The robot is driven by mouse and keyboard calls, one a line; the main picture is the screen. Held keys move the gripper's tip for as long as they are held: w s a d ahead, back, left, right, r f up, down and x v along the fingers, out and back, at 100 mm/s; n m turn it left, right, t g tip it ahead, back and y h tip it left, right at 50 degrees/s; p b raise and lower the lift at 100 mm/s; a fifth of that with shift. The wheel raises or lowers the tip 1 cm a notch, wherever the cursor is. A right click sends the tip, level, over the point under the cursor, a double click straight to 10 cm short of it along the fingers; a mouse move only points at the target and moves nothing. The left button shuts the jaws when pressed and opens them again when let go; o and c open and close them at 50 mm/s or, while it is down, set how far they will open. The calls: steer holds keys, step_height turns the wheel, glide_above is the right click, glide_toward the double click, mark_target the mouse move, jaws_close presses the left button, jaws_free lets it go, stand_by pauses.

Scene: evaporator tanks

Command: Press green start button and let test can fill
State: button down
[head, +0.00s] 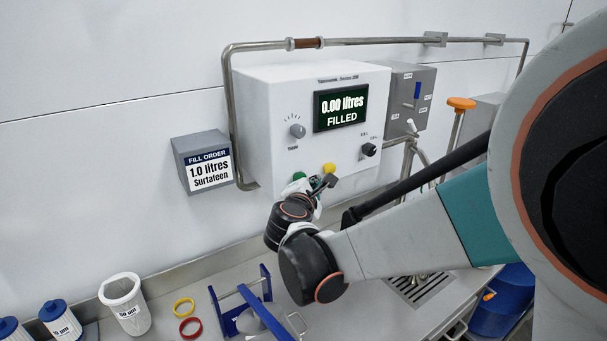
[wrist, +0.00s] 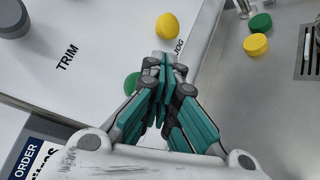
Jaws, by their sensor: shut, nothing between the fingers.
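The white control box (head: 285,130) on the wall has a display (head: 340,108) reading 0.00 litres FILLED. On its lower edge are a green button (head: 299,176) and a yellow button (head: 329,168). In the wrist view the yellow button (wrist: 167,25) is beside the word JOG, and the green button (wrist: 131,84) is partly hidden by my fingers. My gripper (head: 328,182) is shut and empty in front of the box, close to both buttons. In the wrist view its fingertips (wrist: 164,62) lie between them; I cannot tell whether they touch the panel. I cannot identify the test can.
A fill order sign (head: 205,162) reads 1.0 litres Surtafeen. A blue frame (head: 240,298), coloured rings (head: 190,327), a white mesh cup (head: 125,300) and blue-capped filters (head: 58,320) are on the bench. A drain grate (head: 415,290) lies at right. A pipe (head: 228,110) runs beside the box.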

steer(key=shift+w+a, duration=0.1)
steer(key=shift+w, duration=0.05)
steer(key=shift+w+a, duration=0.15)
steer(key=shift+w, duration=0.05)
stand_by(0.3)
steer(key=shift+w+a, duration=0.3)
steer(key=shift+w, duration=0.2)
stand_by(0.9)
steer(key=shift+s+d, duration=0.1)
steer(key=shift+s, duration=0.05)
stand_by(0.3)
steer(key=shift+s+d, duration=0.45)
steer(key=shift+s, duration=0.25)
steer(key=shift+s, duration=0.1)
steer(key=shift+s+d, duration=0.7)
steer(key=shift+s, duration=0.35)
steer(key=shift+s+d, duration=0.7)
steer(key=shift+s, duration=0.3)
steer(key=shift+w+a, duration=0.1)
